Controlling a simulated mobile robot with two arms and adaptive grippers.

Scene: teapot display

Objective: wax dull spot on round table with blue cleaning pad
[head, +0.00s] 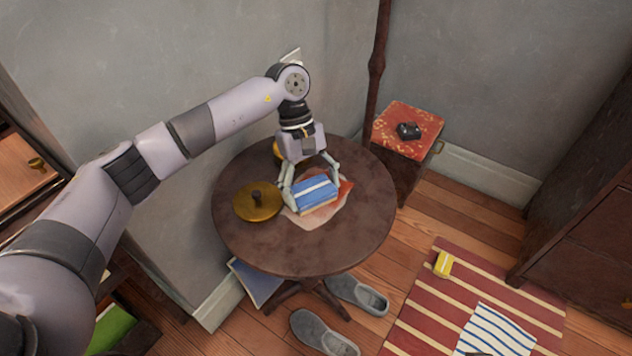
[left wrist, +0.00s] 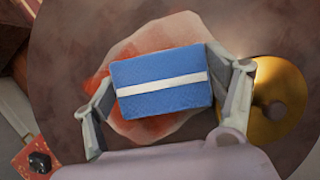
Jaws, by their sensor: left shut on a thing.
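The round table (head: 240,238) is dark brown wood. A pale spot with orange-red patches (head: 303,220) lies on its top, and it also shows around the pad in the left wrist view (left wrist: 130,48). The blue cleaning pad (head: 315,190) has a white stripe and sits over this spot; it fills the middle of the left wrist view (left wrist: 162,97). My left gripper (head: 312,186) points down with its fingers shut on the pad's two ends. The pad hides part of the spot. I cannot tell whether the pad touches the tabletop. My right gripper is not in view.
A brass lid with a dark knob (head: 258,202) lies on the table left of the pad. A yellow object behind my gripper is mostly hidden. A red-topped stand (head: 409,128) holds a small black object. Grey shoes (head: 325,333) and a striped rug (head: 455,300) are on the floor.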

